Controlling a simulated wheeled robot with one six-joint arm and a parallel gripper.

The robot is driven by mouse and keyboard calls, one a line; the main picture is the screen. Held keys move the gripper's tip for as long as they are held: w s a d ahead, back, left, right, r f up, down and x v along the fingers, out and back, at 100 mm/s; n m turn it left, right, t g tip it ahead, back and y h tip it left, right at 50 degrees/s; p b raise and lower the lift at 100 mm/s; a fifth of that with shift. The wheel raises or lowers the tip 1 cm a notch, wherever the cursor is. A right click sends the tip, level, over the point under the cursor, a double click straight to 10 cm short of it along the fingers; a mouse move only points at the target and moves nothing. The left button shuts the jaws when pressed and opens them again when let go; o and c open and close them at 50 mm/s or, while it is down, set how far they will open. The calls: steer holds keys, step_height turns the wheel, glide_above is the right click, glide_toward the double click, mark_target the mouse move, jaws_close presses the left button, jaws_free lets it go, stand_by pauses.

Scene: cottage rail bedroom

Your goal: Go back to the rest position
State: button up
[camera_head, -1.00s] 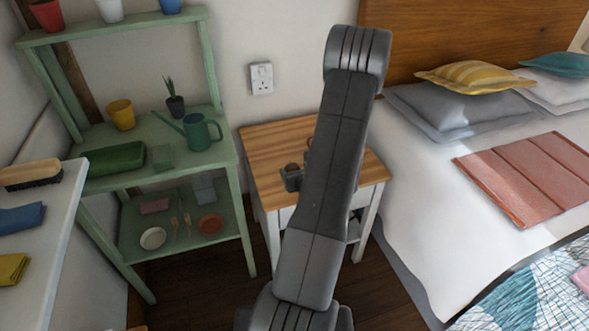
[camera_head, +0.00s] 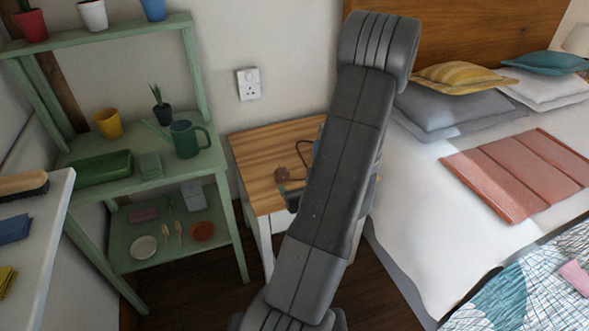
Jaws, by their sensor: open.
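My own grey arm rises through the middle of the view, bent at a joint near the top, in front of the bedside table (camera_head: 262,150). My gripper (camera_head: 291,199) is mostly hidden behind the arm. Only a small grey part shows at the arm's left side, over the table. It appears open, and I see nothing held in it. A small brown thing with a dark cable (camera_head: 281,175) lies on the table top, partly beside the arm.
A green shelf unit (camera_head: 217,160) at left holds a watering can (camera_head: 188,139), pots, a tray (camera_head: 100,168) and dishes. A white surface (camera_head: 50,215) with a brush (camera_head: 22,185) is at the left edge. The bed (camera_head: 410,225) is at right. Dark floor shows between.

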mark_target(283, 175)
steer(key=x, duration=0.8)
steer(key=b+x, duration=0.1)
steer(key=x, duration=0.3)
steer(key=shift+w+f, duration=0.1)
steer(key=shift+f, duration=0.3)
steer(key=shift+f+b, duration=0.3)
steer(key=shift+b, duration=0.25)
steer(key=shift+r+p, duration=0.35)
steer(key=shift+p, duration=0.1)
steer(key=shift+f, duration=0.15)
